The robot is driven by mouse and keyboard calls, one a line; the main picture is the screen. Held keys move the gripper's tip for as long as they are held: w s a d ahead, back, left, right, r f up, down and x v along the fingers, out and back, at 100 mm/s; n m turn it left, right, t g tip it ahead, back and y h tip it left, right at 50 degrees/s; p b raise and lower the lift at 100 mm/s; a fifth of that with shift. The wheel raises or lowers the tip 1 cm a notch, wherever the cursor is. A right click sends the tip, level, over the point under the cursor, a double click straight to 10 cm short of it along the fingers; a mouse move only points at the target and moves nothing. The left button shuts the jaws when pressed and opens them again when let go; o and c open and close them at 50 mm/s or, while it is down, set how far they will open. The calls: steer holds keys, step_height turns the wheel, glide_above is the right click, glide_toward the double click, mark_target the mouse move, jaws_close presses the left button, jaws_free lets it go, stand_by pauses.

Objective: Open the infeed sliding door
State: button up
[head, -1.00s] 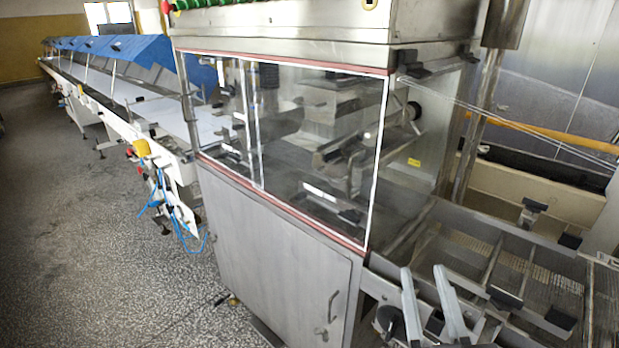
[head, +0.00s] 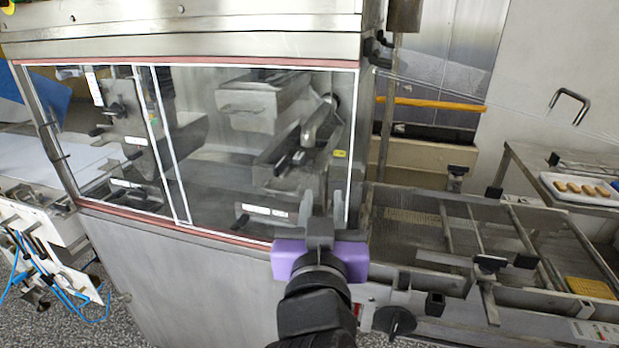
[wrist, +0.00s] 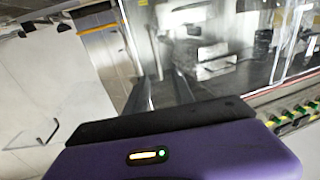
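Two clear, white-edged sliding panels close the front of the steel machine: a left panel (head: 115,135) and a wider right panel (head: 225,140). They overlap slightly at a pair of upright white edges. The right panel is on the mesh bed side; which one is the infeed door is not labelled. My gripper (head: 321,208) is in front of the lower right corner of the right panel, near its right upright edge. Its two fingers are apart with nothing between them. They also show in the wrist view (wrist: 160,88), pointing toward the glass. Contact with the panel cannot be told.
A red-brown rail (head: 180,225) runs below the panels, above a steel cabinet. A mesh bed (head: 420,218) with crossbars lies to the right. A white tray (head: 552,192) with several biscuits and a yellow block (head: 590,288) are farther right. A white conveyor (head: 25,160) is at left.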

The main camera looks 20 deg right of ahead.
mark_target(326, 182)
steer(key=shift+f+p+x, duration=0.2)
steer(key=shift+p+x, duration=0.7)
steer(key=shift+x, duration=3.05)
steer(key=shift+s+d, duration=0.1)
steer(key=shift+d, duration=0.05)
jaws_close()
